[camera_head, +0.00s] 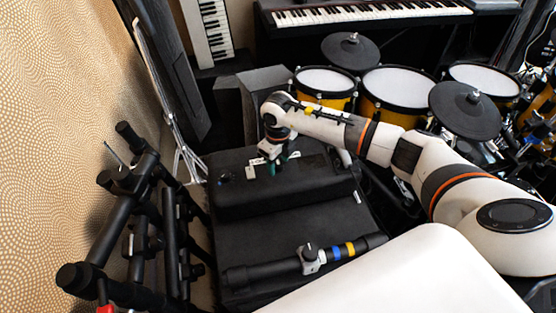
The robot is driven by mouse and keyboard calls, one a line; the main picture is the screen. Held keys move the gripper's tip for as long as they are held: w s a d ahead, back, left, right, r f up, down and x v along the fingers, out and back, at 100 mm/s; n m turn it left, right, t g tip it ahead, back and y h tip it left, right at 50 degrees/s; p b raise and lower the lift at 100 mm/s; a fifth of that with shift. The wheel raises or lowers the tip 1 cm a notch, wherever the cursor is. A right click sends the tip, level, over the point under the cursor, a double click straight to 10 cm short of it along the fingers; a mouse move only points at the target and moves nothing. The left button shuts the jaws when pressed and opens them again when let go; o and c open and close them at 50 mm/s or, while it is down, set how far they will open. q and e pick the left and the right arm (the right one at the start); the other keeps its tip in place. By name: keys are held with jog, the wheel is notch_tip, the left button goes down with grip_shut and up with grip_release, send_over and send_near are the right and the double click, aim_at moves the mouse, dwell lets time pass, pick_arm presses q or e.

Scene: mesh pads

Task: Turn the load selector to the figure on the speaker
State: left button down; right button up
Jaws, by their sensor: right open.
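A black amplifier-like box (290,195) lies in the middle, with a panel along its back top edge. Small pale marks (250,172) show on that panel. The load selector and its figures are too small to pick out, and the gripper may cover part of them. My right arm reaches in from the right. My right gripper (277,166) points down at the panel and is open; whether it touches anything there I cannot tell. A dark grey box (262,85) that may be the speaker stands behind; no figure on it can be read. My left gripper is not in view.
A drum kit (398,88) stands at the back right, close to my right arm. A black rack of tubes (120,215) stands at the left by the patterned wall. A black tube (290,266) with coloured bands lies in front of the box. Keyboards (365,12) stand at the back.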

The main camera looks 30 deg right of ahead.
jog(key=c, duration=1)
jog(key=shift+o, duration=0.2)
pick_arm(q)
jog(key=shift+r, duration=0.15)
pick_arm(e)
jog(key=shift+n, duration=0.4)
jog(key=n+b, duration=0.3)
jog(key=n, duration=0.4)
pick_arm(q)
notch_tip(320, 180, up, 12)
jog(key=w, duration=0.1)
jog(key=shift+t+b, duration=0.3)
pick_arm(e)
jog(key=shift+r+n, duration=0.1)
jog(key=shift+n, duration=1.1)
jog(key=o, duration=1)
jog(key=shift+c, duration=0.2)
